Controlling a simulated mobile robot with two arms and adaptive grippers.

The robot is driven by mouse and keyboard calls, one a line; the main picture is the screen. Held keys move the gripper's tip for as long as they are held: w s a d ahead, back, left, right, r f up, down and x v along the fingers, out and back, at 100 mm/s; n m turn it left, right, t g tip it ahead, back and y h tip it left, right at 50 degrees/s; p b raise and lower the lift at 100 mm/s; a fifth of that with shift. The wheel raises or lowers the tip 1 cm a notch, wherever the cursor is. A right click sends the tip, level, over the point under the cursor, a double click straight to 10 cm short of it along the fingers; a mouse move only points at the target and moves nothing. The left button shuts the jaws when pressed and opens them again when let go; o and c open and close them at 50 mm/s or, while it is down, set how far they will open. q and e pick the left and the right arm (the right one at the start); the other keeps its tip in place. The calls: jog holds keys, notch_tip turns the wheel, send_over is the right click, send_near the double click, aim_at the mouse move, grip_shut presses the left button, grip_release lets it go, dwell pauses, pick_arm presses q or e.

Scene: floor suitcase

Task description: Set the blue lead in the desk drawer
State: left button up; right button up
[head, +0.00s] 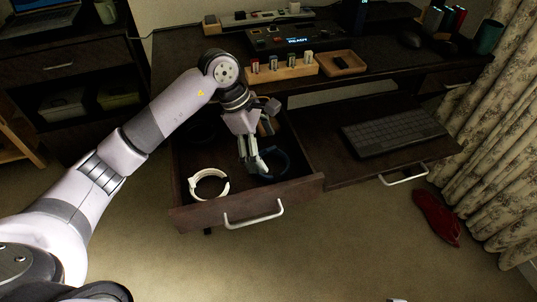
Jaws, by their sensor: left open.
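The desk drawer (295,190) is pulled out, with its silver handle facing me. The blue lead (284,164), a dark blue coil, is inside the drawer on its right side. My left gripper (257,166) points down into the drawer at the left part of the coil, with its fingers open. The fingers cover part of the coil, and I cannot tell whether they touch it.
A white coil (209,184) lies in the drawer's front left. A keyboard (395,132) rests on a pulled-out tray to the right. On the desk are a wooden holder (283,71) and wooden dish (344,62). A red item (437,216) lies on the floor.

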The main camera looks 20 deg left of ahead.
pick_arm(q)
jog(key=v, duration=0.8)
jog(key=shift+a+r+p, duration=0.15)
jog(key=shift+r+p, duration=0.1)
jog(key=shift+p, duration=0.15)
pick_arm(e)
jog(key=x, duration=0.3)
jog(key=shift+s+f, duration=0.3)
jog(key=shift+f, duration=0.05)
